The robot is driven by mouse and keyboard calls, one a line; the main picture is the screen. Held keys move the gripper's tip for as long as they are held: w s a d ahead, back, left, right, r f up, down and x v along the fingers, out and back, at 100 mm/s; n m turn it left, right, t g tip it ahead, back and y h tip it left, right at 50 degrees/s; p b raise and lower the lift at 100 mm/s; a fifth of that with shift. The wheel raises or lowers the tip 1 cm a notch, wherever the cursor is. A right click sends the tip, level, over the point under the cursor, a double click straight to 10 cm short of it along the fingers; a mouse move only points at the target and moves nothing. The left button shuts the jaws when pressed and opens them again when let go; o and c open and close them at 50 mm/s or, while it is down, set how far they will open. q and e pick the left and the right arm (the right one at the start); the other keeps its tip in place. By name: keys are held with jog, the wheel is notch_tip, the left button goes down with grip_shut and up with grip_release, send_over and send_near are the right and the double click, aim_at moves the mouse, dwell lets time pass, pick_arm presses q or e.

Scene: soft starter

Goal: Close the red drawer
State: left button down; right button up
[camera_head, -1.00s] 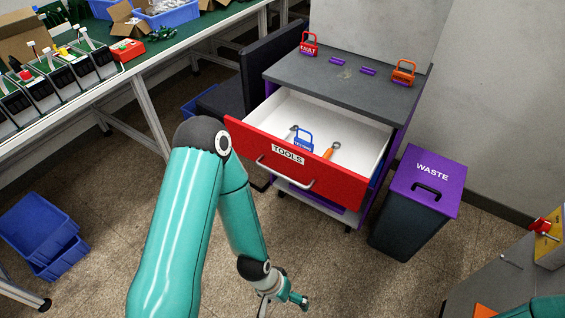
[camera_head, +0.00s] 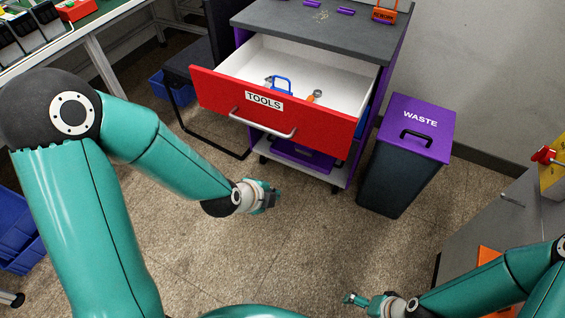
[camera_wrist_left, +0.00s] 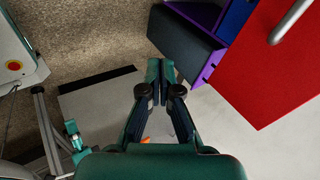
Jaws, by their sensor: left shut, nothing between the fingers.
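The red drawer (camera_head: 325,129) of the cabinet stands pulled out in the head view, with a TOOLS label and a silver handle (camera_head: 262,124) on its front. Inside lie a blue padlock-shaped item (camera_head: 281,84) and an orange-and-grey tool (camera_head: 315,97). My left gripper (camera_head: 272,196) is shut and empty, in front of and below the drawer front, apart from it. In the left wrist view my left fingers (camera_wrist_left: 160,74) are together, and the red front (camera_wrist_left: 268,75) shows at upper right. My right gripper (camera_head: 350,298) is at the bottom, far from the drawer; its fingers are too small to read.
The purple-lidded waste bin (camera_head: 405,160) stands right of the cabinet. The grey cabinet top (camera_head: 300,30) carries an orange padlock-shaped item (camera_head: 385,11). A black chair (camera_head: 190,75) stands to the left. The floor (camera_head: 290,245) before the drawer is open.

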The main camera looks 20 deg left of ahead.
aim_at(287, 139)
pick_arm(q)
jog(key=a+r+m+t+b, duration=0.2)
jog(key=a+r+t+b, duration=0.35)
jog(key=b, duration=1.45)
jog(key=w+d+t+b, duration=0.1)
jog(key=w, duration=0.3)
jog(key=w+d+f+t+b, duration=0.1)
jog(key=w, duration=0.4)
jog(key=w+f+t+b, duration=0.1)
jog(key=w+b, duration=0.1)
jog(key=w, duration=0.2)
jog(key=shift+w+d+f+y, duration=0.15)
jog(key=shift+w+d+y, duration=0.15)
jog(key=shift+d+y, duration=0.1)
pick_arm(e)
notch_tip(287, 139, down, 27)
pick_arm(q)
jog(key=shift+w, duration=0.1)
pick_arm(e)
jog(key=shift+r, duration=0.15)
